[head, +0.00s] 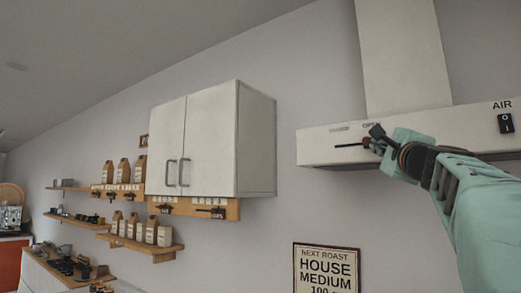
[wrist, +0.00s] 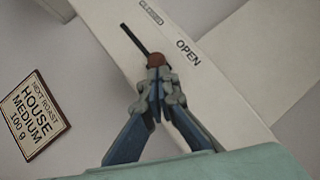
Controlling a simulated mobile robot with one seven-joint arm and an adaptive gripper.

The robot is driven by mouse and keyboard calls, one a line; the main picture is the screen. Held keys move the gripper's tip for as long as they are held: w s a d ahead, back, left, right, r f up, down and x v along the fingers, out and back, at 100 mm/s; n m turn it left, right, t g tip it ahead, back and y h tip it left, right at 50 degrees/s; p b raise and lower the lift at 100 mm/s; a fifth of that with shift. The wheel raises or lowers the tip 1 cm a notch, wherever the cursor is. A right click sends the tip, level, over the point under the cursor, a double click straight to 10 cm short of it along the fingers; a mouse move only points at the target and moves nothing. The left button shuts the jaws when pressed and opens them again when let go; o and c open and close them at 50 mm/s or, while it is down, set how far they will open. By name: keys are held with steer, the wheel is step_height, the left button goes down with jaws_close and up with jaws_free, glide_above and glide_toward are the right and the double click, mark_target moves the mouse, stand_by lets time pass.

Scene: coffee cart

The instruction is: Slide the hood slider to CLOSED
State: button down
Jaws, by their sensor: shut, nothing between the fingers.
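The range hood (head: 450,119) is on the wall at the right in the head view. Its front has a dark slot (head: 350,145), with a small CLOSED label above its left part and an OPEN label (wrist: 188,53) by its other end. The slider's red-brown knob (wrist: 156,60) sits at the OPEN end of the slot in the wrist view. The bare slot (wrist: 133,40) runs from it toward CLOSED (wrist: 150,12). My gripper (wrist: 158,74) is shut and empty, its fingertips right at the knob. I cannot tell whether they touch it. In the head view my gripper (head: 376,138) hides the knob.
A black AIR switch (head: 506,123) is on the hood's right. A white wall cabinet (head: 210,140) with a hook rail below hangs to the left, apart from the hood. A HOUSE MEDIUM sign (head: 326,268) is on the wall below. Shelves with bags are farther left.

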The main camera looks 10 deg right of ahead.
steer(key=w+a+b, duration=0.1)
steer(key=w+a, duration=0.1)
steer(key=w, duration=0.1)
steer(key=w+a+b, duration=0.1)
steer(key=w+a, duration=0.2)
steer(key=shift+w+a, duration=0.25)
steer(key=shift+a, duration=0.05)
steer(key=shift+f, duration=0.15)
